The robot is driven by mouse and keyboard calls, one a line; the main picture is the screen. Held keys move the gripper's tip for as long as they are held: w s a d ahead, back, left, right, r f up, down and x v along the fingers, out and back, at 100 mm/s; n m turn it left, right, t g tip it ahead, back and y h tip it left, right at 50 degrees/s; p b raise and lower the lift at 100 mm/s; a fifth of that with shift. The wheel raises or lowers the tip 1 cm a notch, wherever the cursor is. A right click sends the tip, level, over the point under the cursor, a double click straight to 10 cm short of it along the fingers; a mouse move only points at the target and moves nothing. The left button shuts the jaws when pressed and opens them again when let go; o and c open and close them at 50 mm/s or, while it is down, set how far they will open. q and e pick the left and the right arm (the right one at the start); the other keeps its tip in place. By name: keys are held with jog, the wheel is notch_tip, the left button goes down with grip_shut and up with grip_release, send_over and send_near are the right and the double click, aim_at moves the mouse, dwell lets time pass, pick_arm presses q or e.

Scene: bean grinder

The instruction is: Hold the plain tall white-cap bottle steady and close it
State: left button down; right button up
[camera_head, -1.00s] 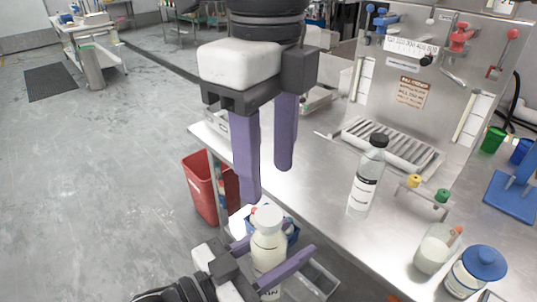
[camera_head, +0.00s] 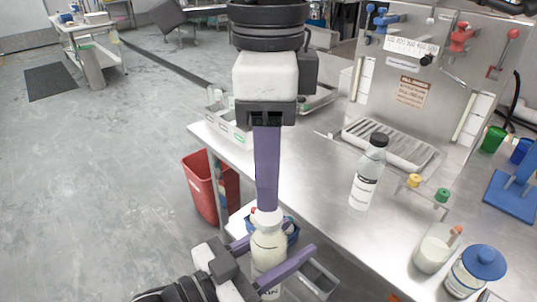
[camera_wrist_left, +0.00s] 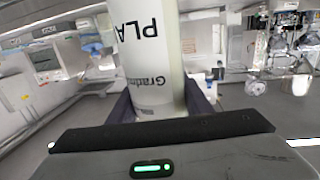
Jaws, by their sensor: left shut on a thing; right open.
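The plain tall white-cap bottle (camera_head: 268,250) stands upright in my left gripper (camera_head: 279,246), which is shut on its body in front of the table edge. In the left wrist view the bottle (camera_wrist_left: 152,60) fills the space between the fingers, with dark printed letters on it. Its white cap (camera_head: 265,220) is on top, partly hidden. My right gripper (camera_head: 267,206) points straight down from above, its fingers lined up one behind the other, with the tip at the cap. It is open; I cannot tell whether it touches the cap.
A black-capped bottle (camera_head: 369,172) stands on the steel table (camera_head: 310,185). A blue-lidded jar (camera_head: 475,272) and a flask (camera_head: 436,250) stand at the lower right. A red bin (camera_head: 203,188) is on the floor.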

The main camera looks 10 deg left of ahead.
aim_at(269, 214)
notch_tip(269, 214, down, 6)
jog(key=shift+f, duration=0.25)
jog(key=shift+c, duration=0.4)
jog(key=c, duration=1)
jog(key=o, duration=1.2)
notch_tip(269, 214, up, 12)
